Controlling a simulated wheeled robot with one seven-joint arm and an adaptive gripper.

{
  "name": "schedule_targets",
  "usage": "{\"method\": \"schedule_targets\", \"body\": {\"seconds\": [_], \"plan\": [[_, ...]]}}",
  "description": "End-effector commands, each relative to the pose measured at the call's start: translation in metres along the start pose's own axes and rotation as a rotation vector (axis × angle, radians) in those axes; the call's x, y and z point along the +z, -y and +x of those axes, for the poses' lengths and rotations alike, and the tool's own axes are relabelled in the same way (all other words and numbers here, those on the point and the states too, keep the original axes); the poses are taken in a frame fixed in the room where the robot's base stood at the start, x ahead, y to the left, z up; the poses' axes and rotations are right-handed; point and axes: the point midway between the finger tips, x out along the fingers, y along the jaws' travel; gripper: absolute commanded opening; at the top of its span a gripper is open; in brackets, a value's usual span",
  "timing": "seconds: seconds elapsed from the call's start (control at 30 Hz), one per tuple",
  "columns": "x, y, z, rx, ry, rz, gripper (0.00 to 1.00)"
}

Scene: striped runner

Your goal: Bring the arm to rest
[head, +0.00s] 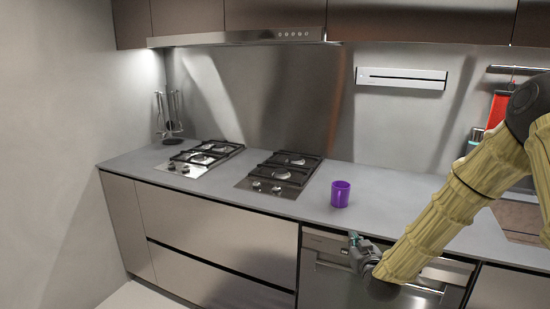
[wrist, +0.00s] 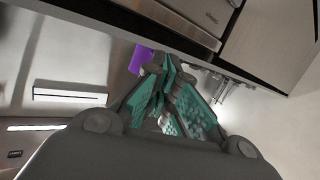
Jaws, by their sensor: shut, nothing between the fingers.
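My gripper (head: 354,239) hangs in front of the counter's front edge, before the dishwasher front, at the end of my tan-covered arm. In the wrist view my gripper (wrist: 170,88) shows teal finger pads drawn together with nothing between them. A purple cup (head: 340,194) stands upright on the counter, above and behind my gripper and apart from it. The cup (wrist: 141,58) also shows in the wrist view, partly hidden behind the fingers.
The grey counter (head: 315,208) runs along the wall. Two gas hobs, a left one (head: 201,158) and a right one (head: 281,174), are set into it. A utensil stand (head: 171,128) is in the far left corner. A red cloth (head: 497,110) hangs at the right.

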Motion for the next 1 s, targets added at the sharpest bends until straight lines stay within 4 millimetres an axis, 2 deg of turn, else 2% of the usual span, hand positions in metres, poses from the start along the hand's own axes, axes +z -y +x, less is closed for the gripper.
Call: {"method": "schedule_targets", "body": {"seconds": [0.03,0.1,0.27,0.5,0.67,0.8,1.0], "plan": [[0.030,0.009,-0.009,-0.016,0.059,0.003,0.00],[0.068,0.018,-0.021,-0.033,0.136,0.014,0.00],[0.150,0.037,-0.060,-0.065,0.316,0.037,0.00],[0.262,0.058,-0.139,-0.092,0.594,0.069,0.00],[0.327,0.067,-0.205,-0.093,0.786,0.089,0.00],[0.375,0.072,-0.270,-0.084,0.956,0.103,0.00],[0.424,0.073,-0.365,-0.053,1.188,0.117,0.00]]}}
